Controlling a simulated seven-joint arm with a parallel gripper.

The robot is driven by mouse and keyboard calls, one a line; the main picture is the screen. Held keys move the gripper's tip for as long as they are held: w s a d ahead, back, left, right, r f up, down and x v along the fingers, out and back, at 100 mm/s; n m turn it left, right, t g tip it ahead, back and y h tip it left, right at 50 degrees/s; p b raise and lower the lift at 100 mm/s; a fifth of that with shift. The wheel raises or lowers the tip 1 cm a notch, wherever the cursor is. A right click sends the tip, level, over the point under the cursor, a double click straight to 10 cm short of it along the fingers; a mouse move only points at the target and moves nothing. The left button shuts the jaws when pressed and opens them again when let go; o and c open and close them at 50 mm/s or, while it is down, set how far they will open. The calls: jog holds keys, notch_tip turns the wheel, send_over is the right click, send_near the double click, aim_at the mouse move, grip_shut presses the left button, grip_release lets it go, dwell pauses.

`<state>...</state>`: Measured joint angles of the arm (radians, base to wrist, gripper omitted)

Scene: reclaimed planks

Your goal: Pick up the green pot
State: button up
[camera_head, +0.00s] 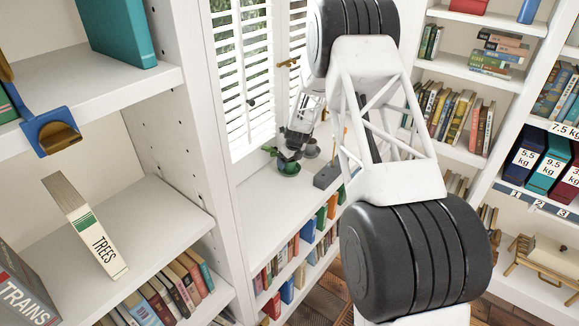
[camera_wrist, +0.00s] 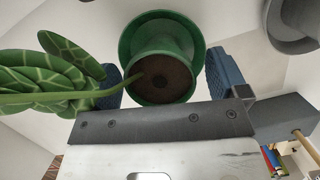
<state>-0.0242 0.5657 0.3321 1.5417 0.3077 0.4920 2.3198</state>
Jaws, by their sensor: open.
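The green pot (camera_wrist: 150,43) stands on a green saucer. It holds dark soil, and a stem leads to large green leaves (camera_wrist: 55,75) at the left of the wrist view. In the head view the pot (camera_head: 289,168) is small and stands on the white shelf under the window. My gripper (camera_wrist: 165,80) is open, with one blue finger on each side of the pot and visible gaps beside it. In the head view my gripper (camera_head: 294,148) is just above the pot, and its fingers are hard to make out.
A grey pot (camera_head: 312,148) stands close by on the right, also at the wrist view's top right. A grey box (camera_head: 326,177) sits nearby with thin sticks. The shuttered window (camera_head: 243,75) is behind. Bookshelves (camera_head: 165,190) flank the left.

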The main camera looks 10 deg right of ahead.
dwell(0.5)
jog(key=c, duration=1.2)
jog(key=shift+c, duration=0.2)
jog(key=shift+r, duration=0.1)
jog(key=shift+r, duration=0.75)
notch_tip(320, 180, up, 2)
jog(key=shift+r, duration=0.1)
jog(key=s+r, duration=0.1)
jog(key=s, duration=1.5)
jog(key=shift+d, duration=0.4)
jog(key=shift+r, duration=0.25)
